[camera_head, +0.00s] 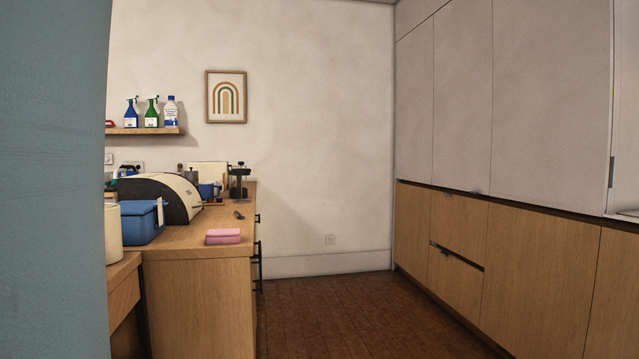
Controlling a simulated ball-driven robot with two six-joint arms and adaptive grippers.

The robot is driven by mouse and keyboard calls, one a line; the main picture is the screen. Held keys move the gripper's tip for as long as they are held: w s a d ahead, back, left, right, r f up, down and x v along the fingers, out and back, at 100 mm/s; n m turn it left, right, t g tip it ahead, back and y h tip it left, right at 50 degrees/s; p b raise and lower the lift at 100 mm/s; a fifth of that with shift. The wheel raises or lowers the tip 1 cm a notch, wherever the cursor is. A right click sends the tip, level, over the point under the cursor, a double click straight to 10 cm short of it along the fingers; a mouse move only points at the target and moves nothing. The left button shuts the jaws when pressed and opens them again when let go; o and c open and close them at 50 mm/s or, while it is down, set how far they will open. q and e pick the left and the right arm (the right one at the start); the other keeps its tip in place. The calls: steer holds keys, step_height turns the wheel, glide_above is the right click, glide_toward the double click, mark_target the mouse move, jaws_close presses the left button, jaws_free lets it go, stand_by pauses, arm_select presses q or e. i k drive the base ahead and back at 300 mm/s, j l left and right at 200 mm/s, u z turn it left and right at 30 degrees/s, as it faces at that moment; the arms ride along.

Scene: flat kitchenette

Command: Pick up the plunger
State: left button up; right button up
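I see no thing that I can name for certain as the plunger. A dark upright object (239,183) with a flat top and a small knob stands at the far end of the wooden counter (200,290); it is too small to tell what it is. A small dark item (239,215) lies on the counter in front of it. Neither of my grippers shows in this view.
A pink block (223,236) lies near the counter's front edge. A blue box (140,222) and a rounded grey-black appliance (162,195) stand to its left. A blue-grey wall edge (52,180) blocks the left. Brown floor (340,310) is clear between counter and cabinets (540,260).

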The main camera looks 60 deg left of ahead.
mark_target(241, 172)
steer(key=u, duration=2.35)
steer(key=i+l, duration=0.85)
steer(key=i, duration=0.2)
steer(key=i+l+u, duration=0.1)
steer(key=i+l, duration=0.75)
steer(key=i, duration=0.2)
